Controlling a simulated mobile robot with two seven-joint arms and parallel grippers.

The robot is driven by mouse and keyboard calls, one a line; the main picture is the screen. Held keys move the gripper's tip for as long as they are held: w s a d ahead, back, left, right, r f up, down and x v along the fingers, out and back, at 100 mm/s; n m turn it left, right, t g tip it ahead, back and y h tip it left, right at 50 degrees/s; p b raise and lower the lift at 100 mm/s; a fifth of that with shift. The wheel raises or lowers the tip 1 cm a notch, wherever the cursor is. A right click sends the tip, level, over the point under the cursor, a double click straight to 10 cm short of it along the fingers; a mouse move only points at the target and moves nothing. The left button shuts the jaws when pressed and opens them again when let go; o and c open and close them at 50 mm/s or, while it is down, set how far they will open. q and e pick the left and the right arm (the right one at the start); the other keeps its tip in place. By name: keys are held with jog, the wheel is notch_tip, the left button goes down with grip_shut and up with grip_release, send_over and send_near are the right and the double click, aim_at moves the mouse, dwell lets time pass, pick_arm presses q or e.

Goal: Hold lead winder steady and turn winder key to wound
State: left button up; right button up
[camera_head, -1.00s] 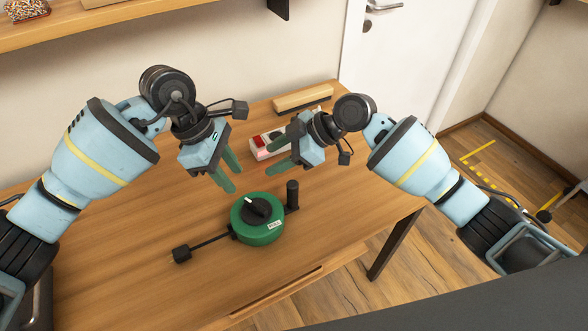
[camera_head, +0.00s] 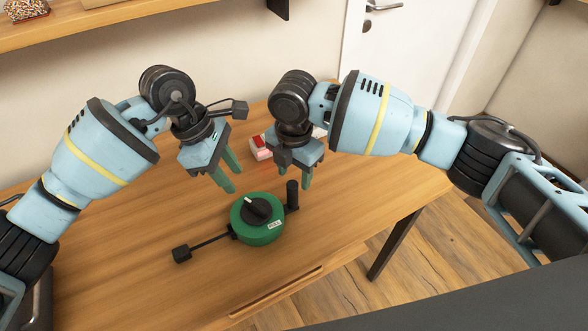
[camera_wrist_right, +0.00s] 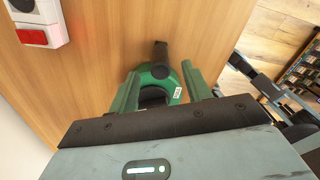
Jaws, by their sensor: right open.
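The lead winder (camera_head: 258,231) is a round green drum lying on the table, with a black post (camera_head: 292,195) at its right and a rod ending in a black block (camera_head: 182,254) at its left. The black winder key (camera_head: 257,208) sits on top of the drum. My left gripper (camera_head: 231,179) is open and empty, above and behind the winder. My right gripper (camera_head: 291,176) is open and empty, above and behind the black post. In the right wrist view the winder (camera_wrist_right: 160,77) shows between its green fingers (camera_wrist_right: 160,85), partly hidden by the gripper body.
The wooden table (camera_head: 120,260) is clear around the winder. A white box with a red part (camera_head: 260,147) stands behind my right gripper and also shows in the wrist view (camera_wrist_right: 35,22). A shelf (camera_head: 130,15) hangs on the wall above.

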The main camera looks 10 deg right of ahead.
aim_at(294, 193)
jog(key=shift+f, duration=3.7)
